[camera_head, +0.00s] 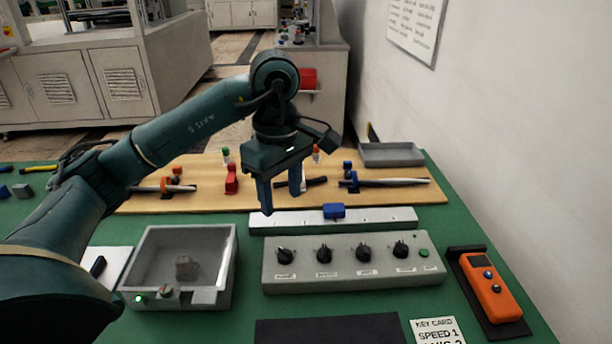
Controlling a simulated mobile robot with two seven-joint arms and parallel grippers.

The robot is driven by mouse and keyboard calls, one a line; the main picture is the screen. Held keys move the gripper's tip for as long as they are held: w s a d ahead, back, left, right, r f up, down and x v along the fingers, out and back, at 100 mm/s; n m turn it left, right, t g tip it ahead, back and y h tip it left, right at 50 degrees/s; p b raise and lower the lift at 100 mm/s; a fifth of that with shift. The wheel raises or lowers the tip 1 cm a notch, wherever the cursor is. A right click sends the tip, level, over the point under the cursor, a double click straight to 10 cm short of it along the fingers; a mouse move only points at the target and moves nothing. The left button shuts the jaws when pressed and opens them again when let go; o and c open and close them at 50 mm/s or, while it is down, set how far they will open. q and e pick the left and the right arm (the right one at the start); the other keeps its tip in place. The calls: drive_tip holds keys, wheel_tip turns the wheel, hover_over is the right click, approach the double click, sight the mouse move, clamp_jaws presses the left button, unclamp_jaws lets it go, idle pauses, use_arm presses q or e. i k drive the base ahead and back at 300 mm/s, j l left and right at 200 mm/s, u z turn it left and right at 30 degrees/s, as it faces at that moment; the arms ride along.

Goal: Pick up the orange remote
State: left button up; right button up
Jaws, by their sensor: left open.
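The orange remote (489,288) lies at the right of the green table, on a black holder (460,262). It has a small dark screen at its upper end and a couple of round buttons. My left gripper (281,200) is open and empty, fingers pointing down, above the middle of the table near the white slider bar. It is well to the left of the remote and farther back. My right gripper is not in view.
A grey panel with several black knobs (345,263) stands between gripper and remote. A grey box (232,262) is at left. A wooden board (410,194) with tools lies behind. A grey tray (391,154) is at the back right, near the wall. A key card (437,331) lies in front.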

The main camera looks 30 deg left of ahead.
sight(502, 307)
drive_tip(key=k+l, duration=0.8)
drive_tip(key=k, duration=0.05)
